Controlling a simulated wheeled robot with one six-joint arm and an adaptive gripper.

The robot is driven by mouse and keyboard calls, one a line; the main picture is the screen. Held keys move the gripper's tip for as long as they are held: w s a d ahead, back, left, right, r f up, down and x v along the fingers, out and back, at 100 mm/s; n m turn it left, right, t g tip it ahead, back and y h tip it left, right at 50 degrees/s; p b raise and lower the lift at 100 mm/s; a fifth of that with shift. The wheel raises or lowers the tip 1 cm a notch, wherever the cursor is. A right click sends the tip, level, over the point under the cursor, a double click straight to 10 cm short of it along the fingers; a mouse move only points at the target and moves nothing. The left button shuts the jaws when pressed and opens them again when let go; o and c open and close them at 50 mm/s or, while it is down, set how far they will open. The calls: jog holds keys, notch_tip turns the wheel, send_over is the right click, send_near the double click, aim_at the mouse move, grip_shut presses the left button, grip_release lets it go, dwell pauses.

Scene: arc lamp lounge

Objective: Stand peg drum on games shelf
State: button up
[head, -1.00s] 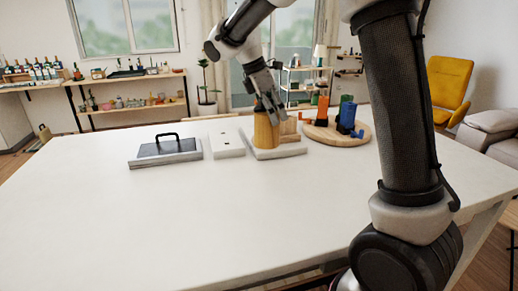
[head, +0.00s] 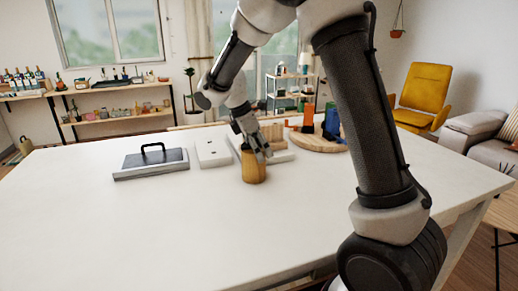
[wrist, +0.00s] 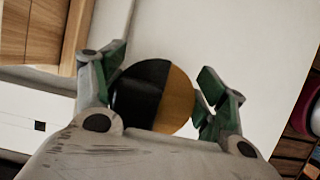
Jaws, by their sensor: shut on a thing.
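The peg drum (head: 254,172) is a wooden, ochre cylinder, upright in front of the right-hand white slab. In the wrist view its round top (wrist: 152,96) is half black and half ochre. My gripper (head: 257,150) is shut on the drum from above, and its green-padded fingers flank it in the wrist view. Whether the drum's base touches the tabletop I cannot tell. Shelves along the back wall hold small items; I cannot tell which is the games shelf.
On the white table (head: 200,230) are a dark slab with a handle (head: 152,160), a white plate with small holes (head: 212,152) and a round wooden board (head: 318,143) with coloured pieces. The front tabletop is clear. A yellow chair (head: 420,92) stands at right.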

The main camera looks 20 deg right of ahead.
jog(key=o, duration=1.8)
